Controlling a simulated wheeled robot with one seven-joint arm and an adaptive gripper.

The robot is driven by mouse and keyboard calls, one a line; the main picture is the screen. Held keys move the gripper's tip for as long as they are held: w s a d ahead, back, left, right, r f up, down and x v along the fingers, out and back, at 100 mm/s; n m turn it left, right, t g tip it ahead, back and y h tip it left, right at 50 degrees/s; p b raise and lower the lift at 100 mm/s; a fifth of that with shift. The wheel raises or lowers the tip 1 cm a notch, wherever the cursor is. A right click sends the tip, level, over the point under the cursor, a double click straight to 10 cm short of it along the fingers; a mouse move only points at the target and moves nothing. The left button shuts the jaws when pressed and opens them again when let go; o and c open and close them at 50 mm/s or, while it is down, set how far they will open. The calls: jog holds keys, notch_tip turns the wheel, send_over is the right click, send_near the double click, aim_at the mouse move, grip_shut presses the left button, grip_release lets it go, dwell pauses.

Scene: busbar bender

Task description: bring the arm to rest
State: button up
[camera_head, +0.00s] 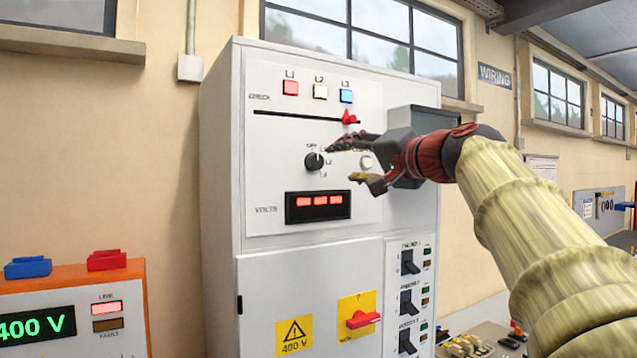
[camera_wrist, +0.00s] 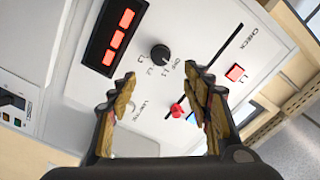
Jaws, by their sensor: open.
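My arm reaches in from the right in the head view, and my gripper (camera_head: 343,164) is in front of the upper panel of a white cabinet (camera_head: 220,180). The gripper is open, and nothing shows between its fingers. In the wrist view my gripper (camera_wrist: 165,95) has its two fingers spread, with the panel behind them. A black rotary knob (camera_head: 313,161) is just left of the fingertips; it also shows in the wrist view (camera_wrist: 160,52). A red slider (camera_head: 349,117) is above the gripper. I cannot tell whether the fingers touch the panel.
A red VOLTS display (camera_head: 318,206) is below the knob. Several black switches (camera_head: 409,262) and a red handle (camera_head: 362,320) are lower on the cabinet. An orange unit (camera_head: 70,275) reading 400 V stands at left. Loose parts (camera_head: 480,345) lie low at right.

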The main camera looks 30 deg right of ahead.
jog(key=d+f+g+h, duration=0.1)
jog(key=d+f+g, duration=0.2)
jog(key=f, duration=1.1)
jog(key=s+a+f+n+g, duration=0.1)
jog(key=s+a+f+g, duration=0.1)
jog(key=f, duration=0.6)
jog(key=s+a+f+n+g, duration=0.1)
jog(key=s+a+f+g, duration=0.1)
jog(key=f, duration=0.6)
jog(key=s+a+f+n+g, duration=0.2)
jog(key=s+a+f+n, duration=0.2)
jog(key=s+a+f, duration=0.5)
jog(key=s+a+f+n+g, duration=0.3)
jog(key=s+a+f, duration=0.6)
jog(key=s+f, duration=0.4)
notch_tip(320, 180, down, 4)
jog(key=shift+a+f+n, duration=0.25)
jog(key=shift+a+n, duration=0.15)
jog(key=shift+n, duration=0.4)
